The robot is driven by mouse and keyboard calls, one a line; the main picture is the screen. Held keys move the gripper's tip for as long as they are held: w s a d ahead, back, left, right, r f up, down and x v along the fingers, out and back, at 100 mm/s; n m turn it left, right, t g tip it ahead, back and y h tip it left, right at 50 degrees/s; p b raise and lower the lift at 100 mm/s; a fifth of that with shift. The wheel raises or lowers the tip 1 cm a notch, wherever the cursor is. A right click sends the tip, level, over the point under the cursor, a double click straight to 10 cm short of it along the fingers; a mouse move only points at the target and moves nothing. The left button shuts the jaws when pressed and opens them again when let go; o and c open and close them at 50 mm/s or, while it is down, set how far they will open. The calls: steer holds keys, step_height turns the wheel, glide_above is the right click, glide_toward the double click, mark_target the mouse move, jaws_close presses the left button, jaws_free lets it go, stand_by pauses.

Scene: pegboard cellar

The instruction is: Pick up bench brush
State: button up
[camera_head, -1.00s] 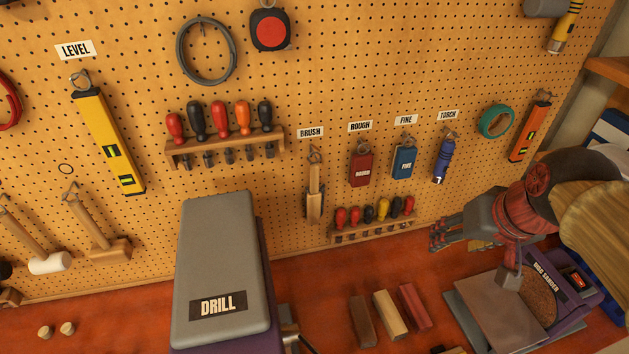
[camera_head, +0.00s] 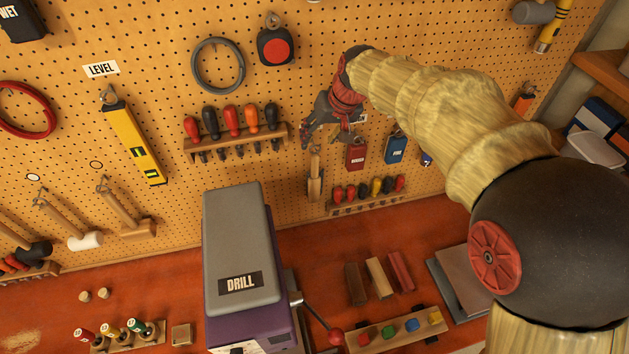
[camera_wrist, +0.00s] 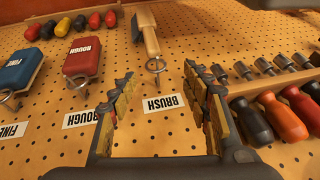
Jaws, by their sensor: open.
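The bench brush (camera_head: 315,181) hangs from a hook on the pegboard, with its wooden handle up and its dark bristle end down. In the wrist view, which shows the board upside down, the brush (camera_wrist: 149,36) hangs beyond the fingertips, with its ring on a metal hook and the BRUSH label (camera_wrist: 164,103) between the fingers. My gripper (camera_head: 318,140) is just above the brush in the head view. It also shows in the wrist view (camera_wrist: 162,88), open and empty, its two fingers apart. The brush label is hidden behind it in the head view.
A red sanding block (camera_head: 356,157) and a blue one (camera_head: 396,150) hang right of the brush. A screwdriver rack (camera_head: 237,142) is at the left, and a smaller rack (camera_head: 365,203) is below right. The drill press (camera_head: 237,250) stands in front on the red bench.

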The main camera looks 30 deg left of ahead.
mark_target(317, 154)
steer(key=x, duration=0.1)
steer(key=p+x, duration=0.1)
steer(key=x, duration=0.3)
steer(key=shift+w+d+f+p, duration=0.1)
steer(key=shift+w+d+p, duration=0.1)
steer(key=shift+d+p, duration=0.1)
jaws_close()
stand_by(0.5)
